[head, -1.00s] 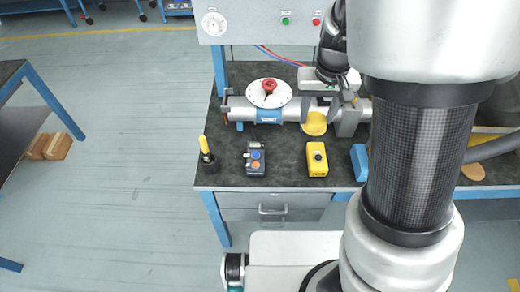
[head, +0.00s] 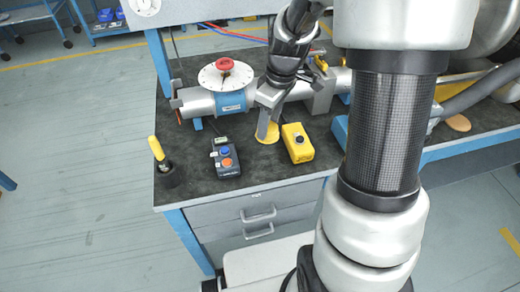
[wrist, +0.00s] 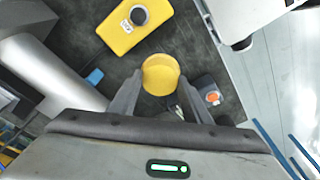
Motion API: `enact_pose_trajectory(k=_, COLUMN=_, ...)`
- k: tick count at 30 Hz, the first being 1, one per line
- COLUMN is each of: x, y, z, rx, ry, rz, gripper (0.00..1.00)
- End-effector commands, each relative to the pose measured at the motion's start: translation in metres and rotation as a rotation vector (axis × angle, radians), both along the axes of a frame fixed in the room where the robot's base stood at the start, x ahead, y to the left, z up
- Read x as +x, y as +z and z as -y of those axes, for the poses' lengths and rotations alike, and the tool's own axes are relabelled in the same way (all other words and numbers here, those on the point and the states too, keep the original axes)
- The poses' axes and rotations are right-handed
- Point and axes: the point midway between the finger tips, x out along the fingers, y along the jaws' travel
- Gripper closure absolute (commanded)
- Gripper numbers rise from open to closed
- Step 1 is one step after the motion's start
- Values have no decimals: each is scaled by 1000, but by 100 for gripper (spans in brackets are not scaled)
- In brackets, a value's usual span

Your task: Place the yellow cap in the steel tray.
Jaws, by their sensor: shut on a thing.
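The yellow cap (head: 267,134) is a flat round disc. In the head view it shows at the tips of my gripper (head: 265,128), over the bench in front of the grey pipe. In the wrist view the cap (wrist: 160,73) sits between the two fingertips of my gripper (wrist: 160,82), which is shut on it. I cannot tell how high the cap is above the bench. I cannot make out a steel tray in either view.
The dark bench top (head: 205,185) holds a yellow button box (head: 297,142) right of the cap, a dark control box (head: 224,157) to its left, and a yellow-handled tool in a black holder (head: 163,165). The pipe (head: 197,103) with a red-knobbed dial (head: 224,73) runs behind.

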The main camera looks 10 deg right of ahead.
Motion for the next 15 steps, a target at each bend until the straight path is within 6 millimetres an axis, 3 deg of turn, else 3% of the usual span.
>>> enact_pose_trajectory(k=3, x=0, y=-21, z=0, rx=-1, ry=-1, rz=-1, gripper=77)
enact_pose_trajectory(k=8, x=0, y=-33, z=0, rx=0, ry=-3, rz=0, gripper=77)
enact_pose_trajectory(k=15, x=-1, y=-64, z=0, rx=0, ry=-3, rz=-2, gripper=77)
